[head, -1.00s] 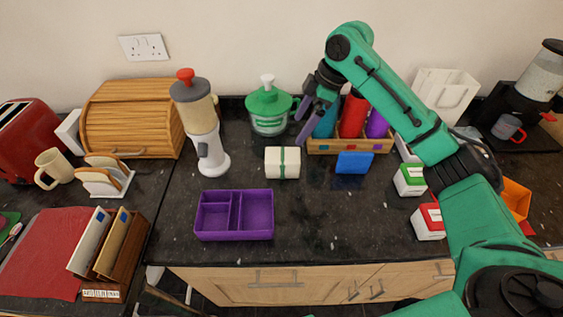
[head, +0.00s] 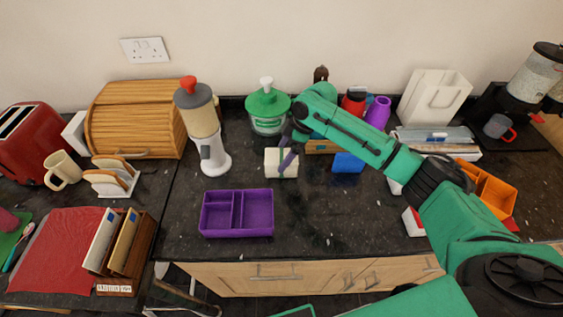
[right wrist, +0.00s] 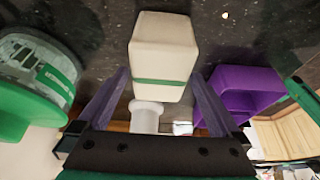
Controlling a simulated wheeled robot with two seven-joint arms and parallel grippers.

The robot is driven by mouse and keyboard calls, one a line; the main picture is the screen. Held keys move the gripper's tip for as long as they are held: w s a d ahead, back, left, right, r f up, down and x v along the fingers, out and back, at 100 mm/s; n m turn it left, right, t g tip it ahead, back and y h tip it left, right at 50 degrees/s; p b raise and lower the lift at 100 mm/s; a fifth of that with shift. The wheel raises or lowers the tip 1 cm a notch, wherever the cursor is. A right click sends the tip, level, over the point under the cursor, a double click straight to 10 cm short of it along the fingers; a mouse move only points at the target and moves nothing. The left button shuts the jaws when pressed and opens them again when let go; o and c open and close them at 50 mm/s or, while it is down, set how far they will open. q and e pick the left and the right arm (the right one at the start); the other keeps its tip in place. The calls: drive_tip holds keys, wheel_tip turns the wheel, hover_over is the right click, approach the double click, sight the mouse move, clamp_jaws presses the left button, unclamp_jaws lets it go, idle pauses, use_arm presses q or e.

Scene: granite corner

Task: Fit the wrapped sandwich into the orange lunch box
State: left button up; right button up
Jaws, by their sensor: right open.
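The wrapped sandwich (head: 273,168) is a cream block with a green band, on the dark counter behind a purple divided box. The orange lunch box (head: 497,197) is at the right of the head view, partly hidden by my right arm; its inside is hard to make out. My right gripper (head: 287,147) is open at the sandwich, with its fingers overlapping the block in the head view. In the right wrist view the sandwich (right wrist: 164,48) lies ahead between the two spread purple fingers (right wrist: 160,78); contact is not clear. My left gripper is not in view.
The purple divided box (head: 237,236) is near the front edge. A green-lidded container (head: 268,112) and a white-based dispenser (head: 207,140) stand behind and left. A blue block (head: 347,163) is just right of the sandwich. The counter right of the purple box is clear.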

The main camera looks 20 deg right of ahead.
drive_tip(key=shift+f, duration=0.2)
idle(0.3)
drive_tip(key=c, duration=1.3)
